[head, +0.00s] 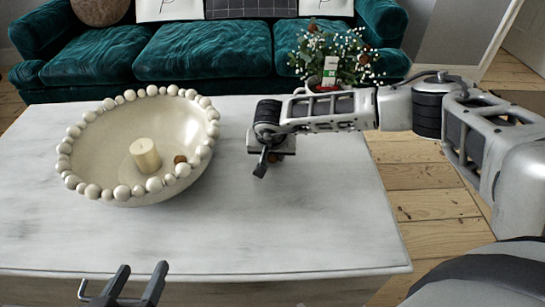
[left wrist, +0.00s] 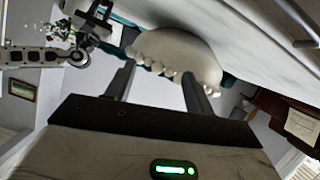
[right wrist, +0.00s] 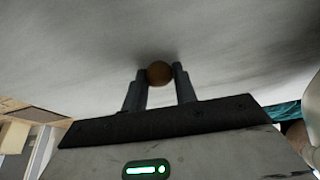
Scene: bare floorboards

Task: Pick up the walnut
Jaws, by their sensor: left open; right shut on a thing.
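A round brown walnut (right wrist: 160,74) sits between the two fingertips of my right gripper (right wrist: 160,84) in the right wrist view. The fingers touch it on both sides, so the gripper is shut on it. In the head view the right gripper (head: 267,164) is low over the white table, right of the bowl, and mostly hides the walnut. I cannot tell whether the walnut touches the tabletop. My left gripper (head: 138,283) is open and empty at the table's front edge; its spread fingers (left wrist: 158,85) also show in the left wrist view.
A pale bowl with a beaded rim (head: 123,191) stands on the table (head: 270,235) at left. It holds a cream candle (head: 145,154) and a small brown round thing (head: 180,159). A flower arrangement (head: 330,58) stands behind my right arm. The table's front right is clear.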

